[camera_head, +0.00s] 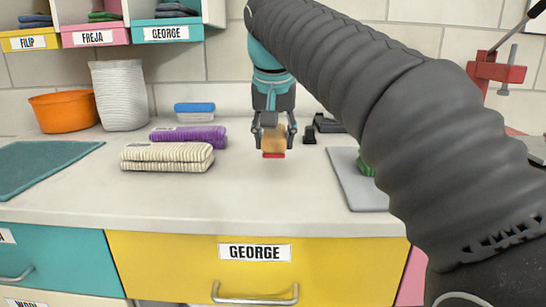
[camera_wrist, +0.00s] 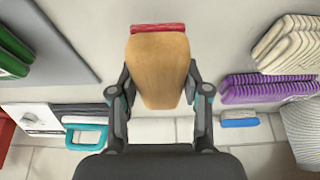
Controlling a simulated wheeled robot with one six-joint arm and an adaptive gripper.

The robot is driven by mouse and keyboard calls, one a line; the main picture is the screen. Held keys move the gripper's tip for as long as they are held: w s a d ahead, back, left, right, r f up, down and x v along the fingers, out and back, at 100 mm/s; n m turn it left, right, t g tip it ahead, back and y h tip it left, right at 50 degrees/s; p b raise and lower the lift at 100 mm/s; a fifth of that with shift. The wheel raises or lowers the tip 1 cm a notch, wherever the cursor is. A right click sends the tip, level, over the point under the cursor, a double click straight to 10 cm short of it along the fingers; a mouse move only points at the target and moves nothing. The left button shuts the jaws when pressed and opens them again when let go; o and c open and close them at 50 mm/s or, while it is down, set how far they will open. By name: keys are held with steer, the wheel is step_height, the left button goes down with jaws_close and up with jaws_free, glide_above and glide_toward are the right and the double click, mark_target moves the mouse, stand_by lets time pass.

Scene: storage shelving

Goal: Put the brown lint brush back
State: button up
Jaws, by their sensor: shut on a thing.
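The brown lint brush (camera_head: 273,139) is a tan wooden block with a red strip along one edge. My gripper (camera_head: 273,130) is shut on it and holds it upright, red edge down, over the middle of the counter. In the wrist view the brush (camera_wrist: 158,68) lies between the two fingers of my gripper (camera_wrist: 160,95), with its red edge pointing away from the palm. I cannot tell whether the red edge touches the counter.
The counter (camera_head: 240,205) is clear in front of the brush. To the left are cream towels (camera_head: 167,158), a purple towel (camera_head: 188,135), a blue-and-white item (camera_head: 194,109), a woven basket (camera_head: 120,95) and an orange bowl (camera_head: 64,111). A grey board (camera_head: 357,190) lies right. The yellow GEORGE drawer (camera_head: 200,270) is shut.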

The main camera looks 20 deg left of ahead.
mark_target(273, 170)
steer(key=shift+a+f, duration=0.15)
steer(key=shift+f, duration=0.05)
steer(key=shift+f+b, duration=0.7)
steer(key=shift+f, duration=1.2)
steer(key=o, duration=1.1)
steer(key=shift+f, duration=0.1)
steer(key=p+v, duration=0.3)
steer(key=v, duration=0.9)
